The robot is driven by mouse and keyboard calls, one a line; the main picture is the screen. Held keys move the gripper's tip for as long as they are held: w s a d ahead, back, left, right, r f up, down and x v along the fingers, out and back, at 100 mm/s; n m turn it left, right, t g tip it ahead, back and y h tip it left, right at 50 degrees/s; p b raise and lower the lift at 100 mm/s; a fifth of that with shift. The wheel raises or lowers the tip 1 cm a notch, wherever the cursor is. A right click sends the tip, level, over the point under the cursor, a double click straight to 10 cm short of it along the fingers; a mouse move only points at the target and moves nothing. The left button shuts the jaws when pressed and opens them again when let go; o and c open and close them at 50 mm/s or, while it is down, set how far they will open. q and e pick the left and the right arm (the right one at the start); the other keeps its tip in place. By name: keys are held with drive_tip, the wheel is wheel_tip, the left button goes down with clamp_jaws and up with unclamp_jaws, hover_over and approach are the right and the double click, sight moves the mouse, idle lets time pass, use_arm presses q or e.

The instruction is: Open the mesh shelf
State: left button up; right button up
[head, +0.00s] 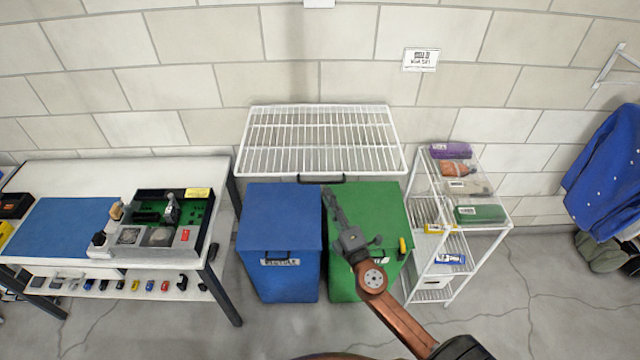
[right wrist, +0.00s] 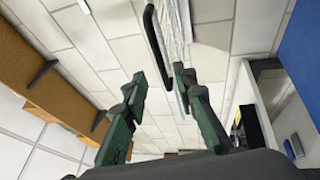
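The mesh shelf (head: 320,140) is a white wire rack against the brick wall, above two bins. A black bar handle (head: 321,179) sits at the middle of its front edge. My right gripper (head: 329,192) is just below the handle in the head view. In the right wrist view my right gripper (right wrist: 158,82) has its two fingers apart with nothing between them. The handle (right wrist: 156,48) and part of the mesh shelf (right wrist: 177,30) lie beyond the fingertips there. The handle looks clear of the fingers. My left gripper is in neither view.
A blue bin (head: 280,225) and a green bin (head: 385,205) stand under the shelf. A workbench (head: 130,172) with parts is at left. A white wire rack (head: 460,285) with several items is at right. Blue clothing (head: 610,165) hangs at far right.

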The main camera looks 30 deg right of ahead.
sight(320, 182)
drive_tip(key=p+x, duration=0.1)
drive_tip(key=x, duration=0.6)
drive_tip(key=shift+f, duration=0.15)
drive_tip(key=shift+c, duration=0.3)
clamp_jaws()
